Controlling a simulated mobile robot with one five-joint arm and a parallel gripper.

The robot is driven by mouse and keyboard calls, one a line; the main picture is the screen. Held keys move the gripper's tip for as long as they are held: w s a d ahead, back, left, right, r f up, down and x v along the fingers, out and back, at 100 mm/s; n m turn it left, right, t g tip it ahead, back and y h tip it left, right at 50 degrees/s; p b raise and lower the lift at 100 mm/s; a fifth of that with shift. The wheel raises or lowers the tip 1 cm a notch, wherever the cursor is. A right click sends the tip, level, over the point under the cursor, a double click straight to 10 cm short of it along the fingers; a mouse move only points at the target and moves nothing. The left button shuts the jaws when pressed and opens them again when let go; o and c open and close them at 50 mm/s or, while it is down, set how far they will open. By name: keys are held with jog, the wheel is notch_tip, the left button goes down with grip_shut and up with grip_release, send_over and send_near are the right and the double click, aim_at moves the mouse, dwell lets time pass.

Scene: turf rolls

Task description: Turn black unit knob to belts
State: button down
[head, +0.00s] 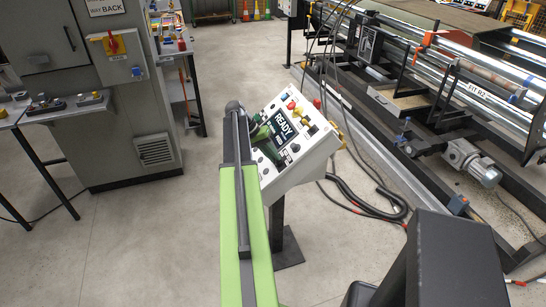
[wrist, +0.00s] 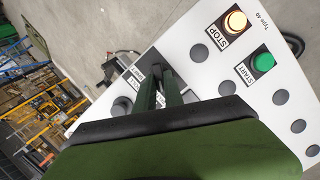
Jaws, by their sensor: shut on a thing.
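The control box (head: 310,165) is a white sloped panel on a post in the middle of the head view, with a dark READY screen (head: 280,130). My gripper (head: 262,133) reaches its left side. In the wrist view my green fingers (wrist: 168,90) are closed together at the panel face (wrist: 200,90), beside a small label (wrist: 136,73) too blurred to read for sure. They grip a knob there, which the fingers mostly hide. Which way its pointer faces cannot be seen.
A lit STOP button (wrist: 235,21) and a green START button (wrist: 263,62) sit right of my fingers, with several dark round caps. A grey cabinet (head: 120,120) stands left. Roller machinery (head: 450,100) and cables (head: 375,200) lie right. Floor between is clear.

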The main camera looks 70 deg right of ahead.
jog(key=shift+a, duration=0.1)
jog(key=c, duration=1.4)
grip_release()
jog(key=shift+c, duration=0.2)
jog(key=p+v, duration=1.4)
jog(key=v, duration=0.3)
jog(key=shift+r, duration=0.2)
